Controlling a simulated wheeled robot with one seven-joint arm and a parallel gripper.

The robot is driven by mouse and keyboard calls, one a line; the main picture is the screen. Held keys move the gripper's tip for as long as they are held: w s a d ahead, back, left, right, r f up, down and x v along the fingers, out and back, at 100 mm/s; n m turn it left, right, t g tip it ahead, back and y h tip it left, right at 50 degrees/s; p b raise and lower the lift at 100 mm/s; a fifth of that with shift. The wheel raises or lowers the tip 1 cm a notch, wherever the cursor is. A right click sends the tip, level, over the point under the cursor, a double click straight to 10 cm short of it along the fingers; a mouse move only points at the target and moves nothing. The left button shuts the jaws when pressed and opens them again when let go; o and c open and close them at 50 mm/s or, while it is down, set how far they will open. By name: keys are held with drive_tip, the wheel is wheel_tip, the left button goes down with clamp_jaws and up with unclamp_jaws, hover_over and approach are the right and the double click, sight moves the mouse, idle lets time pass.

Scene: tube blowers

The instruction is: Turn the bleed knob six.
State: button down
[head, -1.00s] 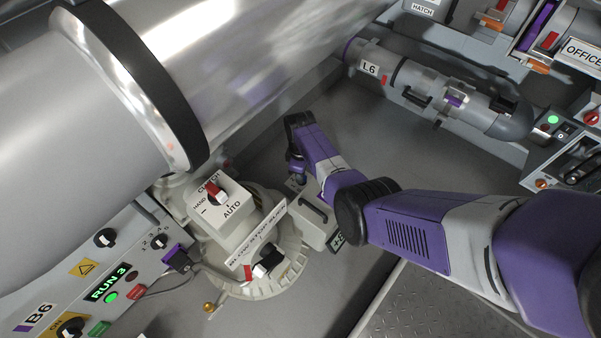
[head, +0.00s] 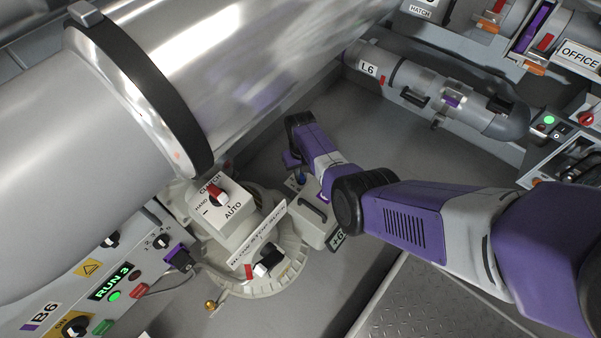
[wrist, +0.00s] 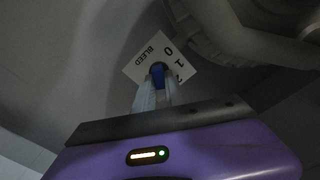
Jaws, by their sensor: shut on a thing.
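The bleed knob (wrist: 158,71) is small and blue. In the wrist view it stands on a white plate (wrist: 140,67) lettered BLEED, with the marks 0, 1 and a partly hidden 2. My gripper (wrist: 157,82) is shut on the knob, its two pale fingers on either side of it. The fingers hide the knob's lower part and some of the plate, and I cannot tell which mark the knob points to. In the head view, my gripper (head: 292,160) is low behind the blower's base, and a small bit of blue shows below it.
The clutch box (head: 222,210) and blow stop block (head: 257,236) stand left of my arm. A large metal tube (head: 240,70) spans the upper left. Grey floor (head: 420,165) is clear to the right.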

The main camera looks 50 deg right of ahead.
sight(302, 175)
drive_tip(key=m, duration=0.7)
drive_tip(key=shift+s+d, duration=0.1)
idle(0.5)
drive_tip(key=c, duration=1.4)
unclamp_jaws()
drive_tip(key=shift+r, duration=0.1)
wheel_tip(302, 175, up, 8)
drive_tip(key=p, duration=0.5)
drive_tip(key=shift+f, duration=0.2)
drive_tip(key=shift+s, duration=0.15)
